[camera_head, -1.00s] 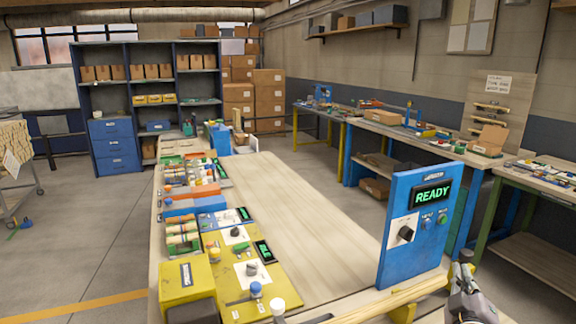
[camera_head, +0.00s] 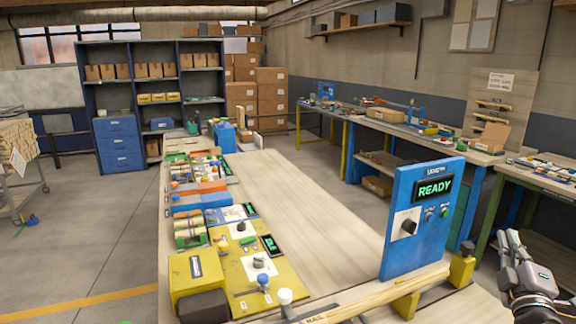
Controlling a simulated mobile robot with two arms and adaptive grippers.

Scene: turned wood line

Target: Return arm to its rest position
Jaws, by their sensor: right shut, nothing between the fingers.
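My right gripper (camera_head: 509,242) is at the lower right, just right of a blue control panel (camera_head: 402,252) and apart from it. Its fingers are shut with nothing between them. Part of my right arm behind it runs out of the bottom right corner. The blue panel stands upright at the near right end of the wooden workbench (camera_head: 300,205) and its green display reads READY. My left gripper is not in view.
A yellow box (camera_head: 196,272) and a yellow panel with knobs line the bench's left side, with trays of coloured turned parts behind. A wooden rail (camera_head: 375,296) crosses the near edge. The bench middle is clear. Another bench (camera_head: 500,168) stands to the right.

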